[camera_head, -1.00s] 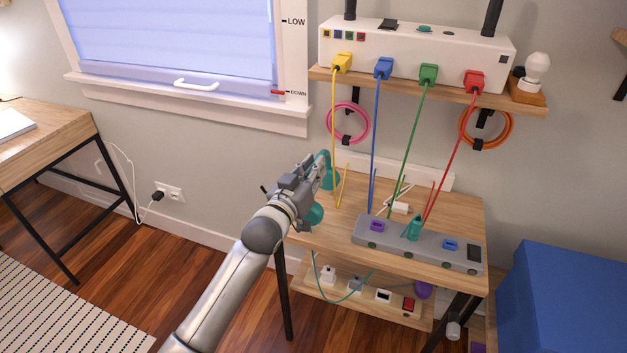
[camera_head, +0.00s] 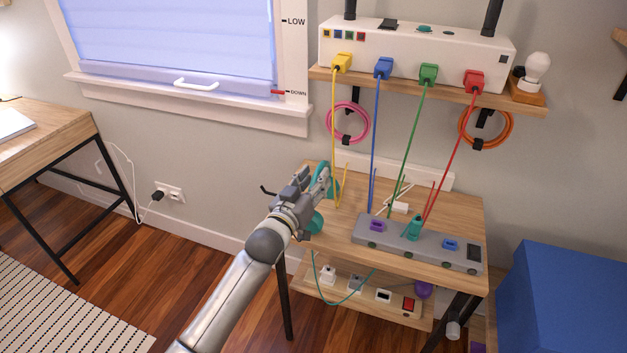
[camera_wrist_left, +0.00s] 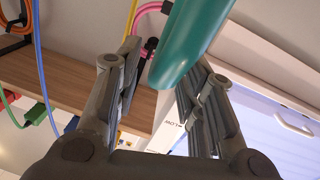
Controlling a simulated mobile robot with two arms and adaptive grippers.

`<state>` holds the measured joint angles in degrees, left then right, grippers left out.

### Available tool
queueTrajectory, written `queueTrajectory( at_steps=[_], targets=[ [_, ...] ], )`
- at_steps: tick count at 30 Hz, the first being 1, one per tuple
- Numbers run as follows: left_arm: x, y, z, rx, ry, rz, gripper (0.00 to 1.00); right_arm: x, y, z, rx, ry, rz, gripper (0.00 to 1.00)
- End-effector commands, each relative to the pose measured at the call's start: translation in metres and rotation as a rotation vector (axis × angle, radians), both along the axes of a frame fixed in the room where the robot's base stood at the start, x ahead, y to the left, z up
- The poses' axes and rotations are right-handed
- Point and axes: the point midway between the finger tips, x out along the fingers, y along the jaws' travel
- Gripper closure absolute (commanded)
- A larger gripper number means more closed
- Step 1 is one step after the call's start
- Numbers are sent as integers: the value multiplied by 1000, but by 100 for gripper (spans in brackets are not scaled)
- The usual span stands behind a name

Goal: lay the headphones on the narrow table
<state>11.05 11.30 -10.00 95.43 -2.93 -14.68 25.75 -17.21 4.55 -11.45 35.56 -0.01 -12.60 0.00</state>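The teal headphones show in the head view as one cup (camera_head: 318,222) below my left gripper and another teal part beyond its fingertips. My left gripper (camera_head: 325,181) is shut on them, over the left end of the narrow wooden table (camera_head: 345,233). In the left wrist view a teal part (camera_wrist_left: 192,42) lies between the fingers of the gripper (camera_wrist_left: 165,75). The gripper hides the middle of the headphones, and I cannot tell whether they touch the tabletop. My right gripper is not in view.
A grey power strip (camera_head: 400,240) with plugs lies along the table's front. Yellow, blue, green and red cables (camera_head: 407,145) hang from the white box (camera_head: 420,48) on the shelf above. A blue box (camera_head: 565,300) stands to the right. The table's left end has some free wood.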

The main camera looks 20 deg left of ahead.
Motion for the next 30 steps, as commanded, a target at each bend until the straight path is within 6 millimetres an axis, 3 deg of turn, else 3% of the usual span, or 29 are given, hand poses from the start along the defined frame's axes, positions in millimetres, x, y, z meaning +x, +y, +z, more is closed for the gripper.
queueTrajectory(
  at_steps=[8, 24, 30],
  targets=[
    [-6, 1, 2, 0, 1, 0, 64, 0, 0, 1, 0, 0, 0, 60],
    [-94, 12, 2, 1, 1, -1, 64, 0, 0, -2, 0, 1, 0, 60],
    [-113, 14, 2, 0, 0, 0, 64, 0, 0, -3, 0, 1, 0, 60]
  ],
)
